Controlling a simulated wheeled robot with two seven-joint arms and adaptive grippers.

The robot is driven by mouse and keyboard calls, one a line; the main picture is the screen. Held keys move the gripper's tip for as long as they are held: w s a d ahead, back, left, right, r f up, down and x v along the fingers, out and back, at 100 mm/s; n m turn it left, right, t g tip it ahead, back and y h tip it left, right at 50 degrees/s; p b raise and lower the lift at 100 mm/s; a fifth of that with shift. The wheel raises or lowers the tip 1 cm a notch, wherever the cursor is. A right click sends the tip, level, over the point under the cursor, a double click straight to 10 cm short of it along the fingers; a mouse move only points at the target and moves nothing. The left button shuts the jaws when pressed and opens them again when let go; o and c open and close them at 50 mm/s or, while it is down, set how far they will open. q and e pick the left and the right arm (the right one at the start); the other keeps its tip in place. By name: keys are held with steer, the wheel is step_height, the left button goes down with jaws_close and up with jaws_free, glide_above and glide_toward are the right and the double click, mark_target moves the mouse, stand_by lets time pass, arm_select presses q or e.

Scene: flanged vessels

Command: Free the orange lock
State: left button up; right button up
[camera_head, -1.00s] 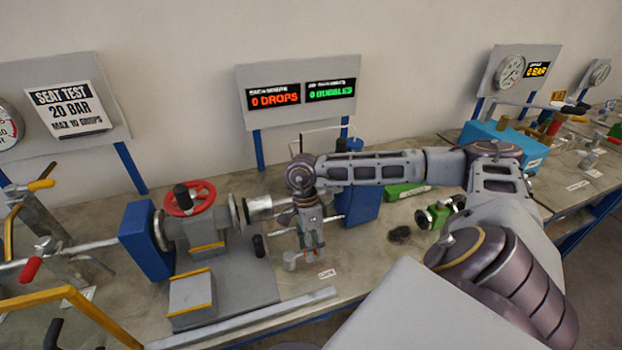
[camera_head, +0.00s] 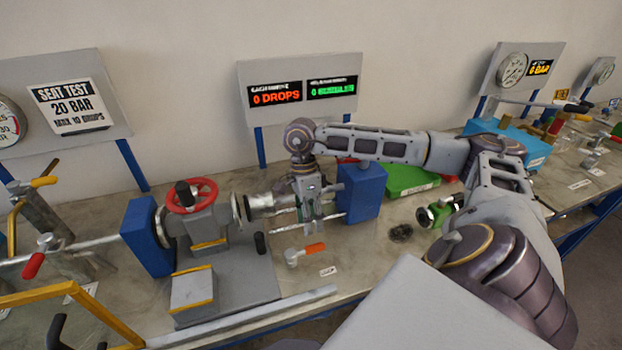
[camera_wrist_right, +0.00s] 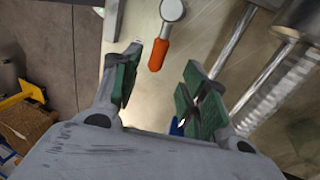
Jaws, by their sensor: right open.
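A small piece with an orange grip (camera_head: 314,248) and a round grey head (camera_head: 291,257) lies on the bench in front of the horizontal rods. I take it for the orange lock. It also shows in the right wrist view, with its orange grip (camera_wrist_right: 157,54) pointing toward the space between my fingers. My right gripper (camera_head: 311,222) is behind and above it, close to the rods. In the wrist view the right gripper (camera_wrist_right: 160,84) has its green-padded fingers apart, with nothing between them. My left gripper is not in view.
A grey valve with a red handwheel (camera_head: 191,195) stands left, beside a blue block (camera_head: 147,238). Another blue block (camera_head: 362,190) stands right of the rods. A green tray (camera_head: 408,181) lies farther right. The bench front around the orange-gripped piece is mostly clear.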

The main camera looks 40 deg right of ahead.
steer(key=shift+v, duration=1.95)
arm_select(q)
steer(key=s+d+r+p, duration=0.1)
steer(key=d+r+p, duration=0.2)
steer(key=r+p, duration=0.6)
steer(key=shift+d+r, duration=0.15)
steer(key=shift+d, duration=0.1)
arm_select(e)
step_height(320, 180, up, 9)
steer(key=shift+r, duration=0.2)
